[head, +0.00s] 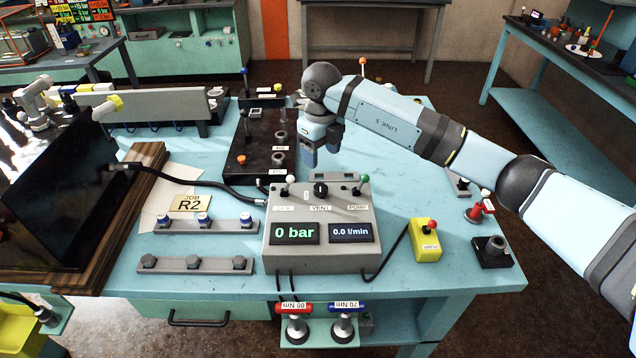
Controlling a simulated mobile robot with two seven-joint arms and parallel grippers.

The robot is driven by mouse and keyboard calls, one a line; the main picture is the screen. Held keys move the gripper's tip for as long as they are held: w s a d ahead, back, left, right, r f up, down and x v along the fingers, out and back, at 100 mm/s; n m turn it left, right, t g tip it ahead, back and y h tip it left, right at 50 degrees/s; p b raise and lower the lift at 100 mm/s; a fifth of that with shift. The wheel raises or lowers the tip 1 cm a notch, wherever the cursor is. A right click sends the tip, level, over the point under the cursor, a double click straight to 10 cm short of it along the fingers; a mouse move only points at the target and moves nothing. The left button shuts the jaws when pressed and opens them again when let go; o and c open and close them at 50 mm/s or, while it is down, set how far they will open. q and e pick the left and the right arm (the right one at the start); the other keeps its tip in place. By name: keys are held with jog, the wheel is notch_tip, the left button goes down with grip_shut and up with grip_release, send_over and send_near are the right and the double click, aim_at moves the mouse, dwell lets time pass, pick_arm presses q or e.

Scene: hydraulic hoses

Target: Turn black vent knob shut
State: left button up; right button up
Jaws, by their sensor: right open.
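The black vent knob (320,189) stands on top of the grey control box (362,212), above the printed word VENT. A white-tipped lever is to its left and a green-tipped lever to its right. The box displays read 0 bar and 0.0 l/min. My right gripper (321,154) is open and empty, pointing down. It appears just beyond the knob in the picture and apart from it; its exact height over the table is hard to tell. My left gripper is not in view.
A black hose (190,182) runs to the box's left side. A black manifold plate (243,150) lies behind it. Two grey bolt rails (175,265) lie left of the box. A yellow pump switch box (425,243) stands right. A large black panel (75,190) blocks the left.

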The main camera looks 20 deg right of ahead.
aim_at(320, 187)
notch_tip(320, 187, down, 10)
jog(key=shift+a+f+p, duration=0.1)
jog(key=shift+f+p, duration=0.1)
jog(key=shift+p, duration=0.6)
jog(key=c, duration=0.9)
